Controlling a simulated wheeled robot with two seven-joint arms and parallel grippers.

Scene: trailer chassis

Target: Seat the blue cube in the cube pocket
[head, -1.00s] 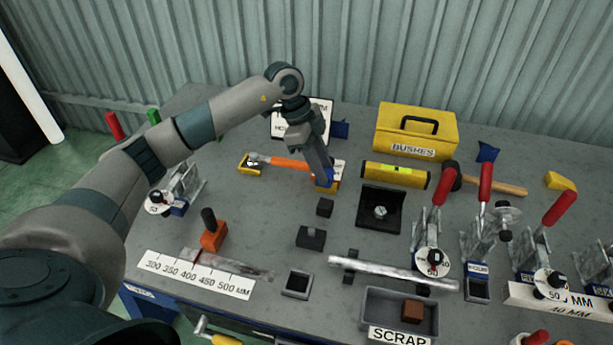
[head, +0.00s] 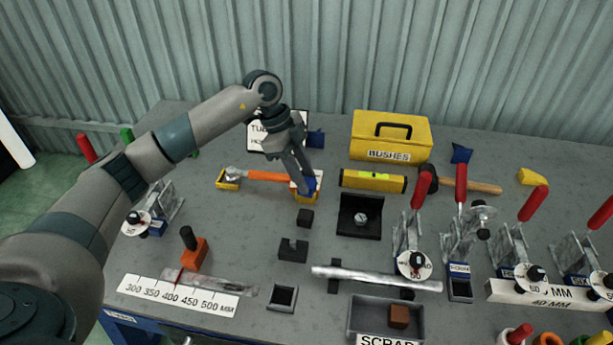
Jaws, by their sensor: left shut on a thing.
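A square open-topped dark pocket (head: 283,297) sits empty near the front of the bench. A similar one (head: 460,289) stands under a clamp at the right. I cannot tell which is the cube pocket. My right gripper is not in view.
Close in front of the gripper are dark blocks (head: 305,218) and a notched block (head: 293,249). A black angle plate (head: 360,217), a yellow level (head: 373,181) and toggle clamps (head: 410,245) stand to the right. A grey scrap bin (head: 354,318) holds a brown block.

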